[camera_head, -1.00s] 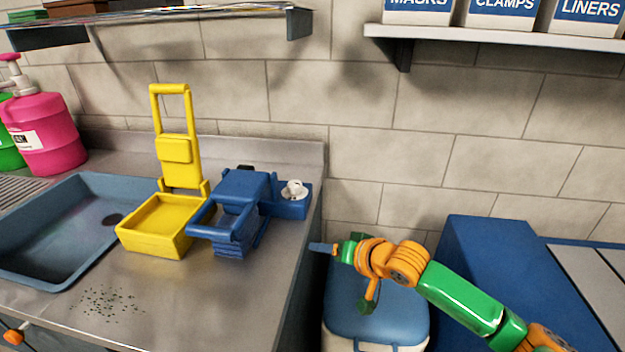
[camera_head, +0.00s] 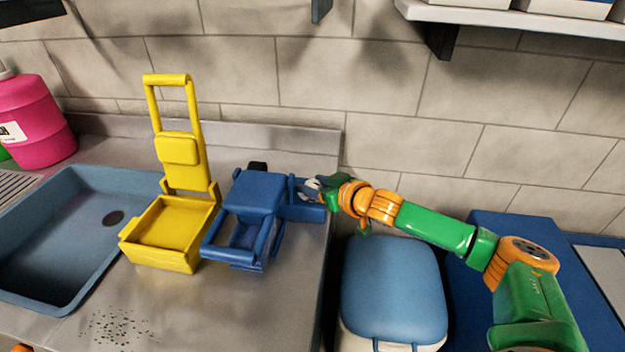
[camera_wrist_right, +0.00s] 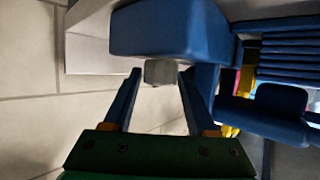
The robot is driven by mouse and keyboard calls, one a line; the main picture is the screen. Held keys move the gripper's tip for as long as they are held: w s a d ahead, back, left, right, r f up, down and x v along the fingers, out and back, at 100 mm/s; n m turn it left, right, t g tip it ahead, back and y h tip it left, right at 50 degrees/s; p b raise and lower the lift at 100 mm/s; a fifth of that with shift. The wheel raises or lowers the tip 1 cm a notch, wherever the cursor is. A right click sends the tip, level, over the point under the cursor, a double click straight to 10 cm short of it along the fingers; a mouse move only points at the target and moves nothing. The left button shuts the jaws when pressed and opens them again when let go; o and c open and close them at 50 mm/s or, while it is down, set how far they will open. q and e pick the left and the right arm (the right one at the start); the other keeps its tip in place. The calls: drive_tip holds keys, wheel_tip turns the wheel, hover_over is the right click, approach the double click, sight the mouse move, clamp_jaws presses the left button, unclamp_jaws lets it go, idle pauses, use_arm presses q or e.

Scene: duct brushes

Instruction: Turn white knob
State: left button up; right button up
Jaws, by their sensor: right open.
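The white knob (camera_head: 311,184) sits on the small blue box at the right end of the blue wringer unit (camera_head: 255,192), on the steel counter. My right gripper (camera_head: 316,190) is at the knob, coming in from the right, and hides part of it in the head view. In the right wrist view, the knob (camera_wrist_right: 160,72) lies between the tips of the open right gripper (camera_wrist_right: 160,80), with visible gaps at its sides. Whether a finger touches it I cannot tell.
A yellow tray with an upright frame (camera_head: 172,215) stands left of the blue unit. A blue sink (camera_head: 62,235) is further left, with a pink bottle (camera_head: 38,120) behind. A blue-lidded bin (camera_head: 393,290) stands below my right arm. The tiled wall is close behind.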

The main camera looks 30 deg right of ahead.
drive_tip(key=shift+w+a+f, duration=0.1)
drive_tip(key=shift+w+f, duration=0.1)
drive_tip(key=shift+w, duration=0.25)
drive_tip(key=shift+s, duration=0.1)
drive_tip(key=shift+s+r, duration=0.1)
clamp_jaws()
